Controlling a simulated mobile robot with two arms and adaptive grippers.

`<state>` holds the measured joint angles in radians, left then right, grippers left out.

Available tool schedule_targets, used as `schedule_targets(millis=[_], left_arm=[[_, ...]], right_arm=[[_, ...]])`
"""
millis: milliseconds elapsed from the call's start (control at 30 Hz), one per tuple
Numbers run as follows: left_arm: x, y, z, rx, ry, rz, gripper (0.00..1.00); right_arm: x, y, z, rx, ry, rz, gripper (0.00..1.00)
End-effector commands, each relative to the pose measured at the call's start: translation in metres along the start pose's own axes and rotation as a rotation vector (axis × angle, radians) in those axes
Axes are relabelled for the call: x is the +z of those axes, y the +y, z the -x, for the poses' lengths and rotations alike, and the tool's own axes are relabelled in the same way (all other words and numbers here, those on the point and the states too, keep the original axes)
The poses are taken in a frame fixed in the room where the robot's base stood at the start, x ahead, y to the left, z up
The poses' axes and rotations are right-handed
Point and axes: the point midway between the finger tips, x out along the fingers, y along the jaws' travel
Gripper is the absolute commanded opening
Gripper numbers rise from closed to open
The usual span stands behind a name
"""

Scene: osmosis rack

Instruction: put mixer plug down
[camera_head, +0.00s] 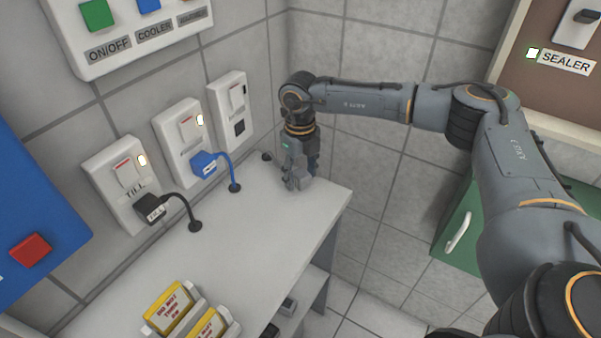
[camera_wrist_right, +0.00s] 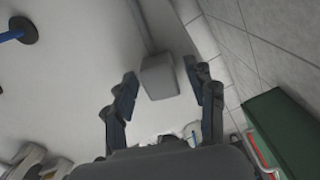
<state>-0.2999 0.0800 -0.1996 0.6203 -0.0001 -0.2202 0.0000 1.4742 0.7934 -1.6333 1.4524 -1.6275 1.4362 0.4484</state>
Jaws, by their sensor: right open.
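The mixer plug (camera_wrist_right: 160,77) appears to be the grey block in the right wrist view. It lies on or just above the white worktop, between my right gripper's fingertips, with gaps on both sides. My right gripper (camera_head: 296,184) points down at the far end of the white worktop (camera_head: 262,240). In the wrist view its fingers (camera_wrist_right: 160,86) are spread apart around the plug. The plug cannot be made out in the head view. A wall socket (camera_head: 236,90) with an empty dark opening is on the left wall near the gripper. My left gripper is out of view.
A blue plug (camera_head: 205,163) and a black plug (camera_head: 150,207) sit in neighbouring wall sockets, their cords running into the worktop. Yellow-labelled items (camera_head: 172,305) stand at the near end. A green cabinet (camera_head: 459,232) is at right. The middle worktop is clear.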

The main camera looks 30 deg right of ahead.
Motion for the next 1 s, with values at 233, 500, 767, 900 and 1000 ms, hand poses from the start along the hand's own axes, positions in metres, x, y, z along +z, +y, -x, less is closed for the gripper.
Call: schedule_targets(millis=[233,500,767,900,1000], left_arm=[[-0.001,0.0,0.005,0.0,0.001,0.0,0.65],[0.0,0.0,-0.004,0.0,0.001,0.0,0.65],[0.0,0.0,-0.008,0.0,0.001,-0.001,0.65],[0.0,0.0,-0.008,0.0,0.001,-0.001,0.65],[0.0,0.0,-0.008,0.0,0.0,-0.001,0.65]], right_arm=[[0.001,0.0,0.024,0.0,-0.004,0.001,0.56],[0.001,0.0,0.085,0.0,-0.005,0.001,0.56],[0.001,0.0,0.124,0.0,-0.002,0.0,0.56],[0.0,0.0,0.131,0.0,0.0,0.0,0.56],[0.0,0.0,0.132,0.0,0.001,0.0,0.56]])
